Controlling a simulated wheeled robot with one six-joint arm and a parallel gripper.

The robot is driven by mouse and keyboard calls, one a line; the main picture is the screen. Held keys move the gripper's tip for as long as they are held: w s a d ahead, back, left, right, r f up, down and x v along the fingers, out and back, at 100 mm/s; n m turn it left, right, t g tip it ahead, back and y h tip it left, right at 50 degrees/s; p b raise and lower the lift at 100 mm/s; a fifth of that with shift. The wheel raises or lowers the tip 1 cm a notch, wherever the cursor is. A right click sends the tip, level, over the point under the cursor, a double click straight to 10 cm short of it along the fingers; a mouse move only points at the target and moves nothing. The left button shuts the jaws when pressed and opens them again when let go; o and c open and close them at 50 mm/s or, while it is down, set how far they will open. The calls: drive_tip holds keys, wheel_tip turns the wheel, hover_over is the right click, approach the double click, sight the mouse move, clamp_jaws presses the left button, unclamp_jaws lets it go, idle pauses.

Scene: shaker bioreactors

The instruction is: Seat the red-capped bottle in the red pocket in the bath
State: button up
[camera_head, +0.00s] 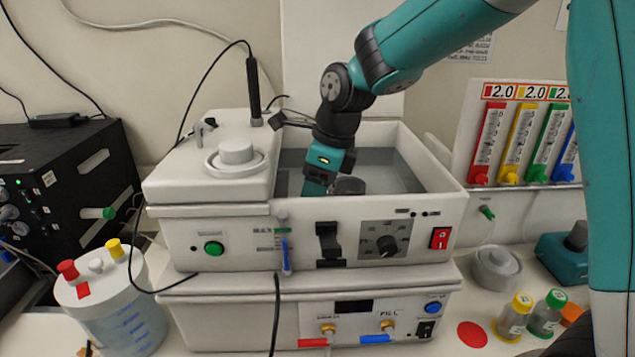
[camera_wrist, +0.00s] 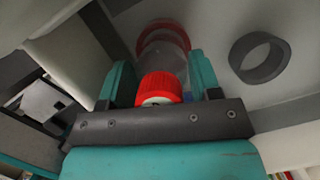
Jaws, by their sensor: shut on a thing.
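The red-capped bottle (camera_wrist: 160,88) is between the two teal fingers of my gripper (camera_wrist: 160,68) in the wrist view, with its red cap nearest the camera. My gripper is shut on it. The red pocket (camera_wrist: 163,25) is a red ring on the bath floor, at the far end of the bottle. The bottle lines up roughly with it, but I cannot tell if its base is inside the ring. In the head view my gripper (camera_head: 317,183) reaches down into the bath (camera_head: 425,160), and the bottle and red pocket are hidden there.
A grey ring (camera_wrist: 260,57) is to the right of the red one in the wrist view. The bath walls stand close around my gripper. A lidded unit (camera_head: 235,160) adjoins the bath on the left. Capped bottles (camera_head: 515,316) and a red disc (camera_head: 472,334) are on the bench at right.

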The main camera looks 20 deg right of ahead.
drive_tip(key=shift+f+b, duration=0.85)
drive_tip(key=shift+f, duration=0.85)
drive_tip(key=o, duration=1.1)
drive_tip(key=v, duration=1.7)
drive_tip(key=shift+r, duration=0.2)
